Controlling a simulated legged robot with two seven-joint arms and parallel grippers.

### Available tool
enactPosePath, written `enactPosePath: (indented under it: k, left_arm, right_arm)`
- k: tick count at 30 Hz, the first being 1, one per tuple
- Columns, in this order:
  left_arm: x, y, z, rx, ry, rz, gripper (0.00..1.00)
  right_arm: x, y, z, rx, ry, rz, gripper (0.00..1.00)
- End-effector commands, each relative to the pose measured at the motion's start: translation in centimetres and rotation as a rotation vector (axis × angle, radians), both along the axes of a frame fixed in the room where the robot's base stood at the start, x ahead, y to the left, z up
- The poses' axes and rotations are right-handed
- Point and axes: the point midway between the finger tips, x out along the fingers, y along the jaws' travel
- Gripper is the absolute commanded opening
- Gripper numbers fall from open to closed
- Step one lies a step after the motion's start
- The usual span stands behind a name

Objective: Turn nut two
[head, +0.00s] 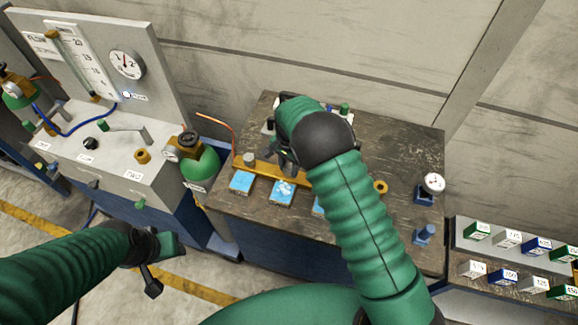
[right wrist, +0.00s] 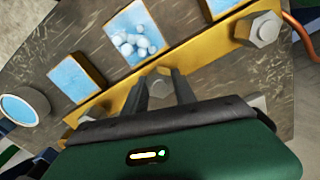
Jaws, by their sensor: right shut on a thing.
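A brass bar (head: 268,172) lies on the dark worktop and carries hex nuts. One nut (head: 249,159) sits near the bar's left end, and it shows at the right in the right wrist view (right wrist: 257,28). The second nut along (right wrist: 160,83) is between the fingers of my right gripper (right wrist: 162,92), which is shut on it. Another nut (right wrist: 98,113) sits farther along the bar. In the head view my right gripper (head: 282,160) reaches down to the bar, its arm hiding the right part. My left gripper (head: 160,268) hangs clear of the bench; its finger gap is unclear.
Blue windows (head: 241,182) line the front of the bar; one holds white lumps (head: 283,188). A green cylinder (head: 200,165) stands left of the bench. A small gauge (head: 433,183) is at the right. A panel with a dial (head: 127,64) is at the left.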

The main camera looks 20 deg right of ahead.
Motion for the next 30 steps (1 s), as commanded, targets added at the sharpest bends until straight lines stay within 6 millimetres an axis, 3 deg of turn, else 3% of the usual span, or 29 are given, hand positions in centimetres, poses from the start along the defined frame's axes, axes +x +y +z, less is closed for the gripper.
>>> enactPosePath:
  k: [12,29,30]
  left_arm:
    - [0.0,0.0,0.31,0.0,0.0,0.0,0.48]
    - [0.0,0.0,0.32,0.0,0.0,0.0,0.48]
    - [0.01,0.0,0.32,0.0,0.0,0.0,0.48]
  right_arm:
    - [0.08,0.13,0.02,0.001,-0.002,-0.198,0.0]
    - [0.1,0.14,-0.02,0.003,-0.002,-0.227,0.0]
    - [0.1,0.14,-0.02,0.003,-0.002,-0.227,0.38]
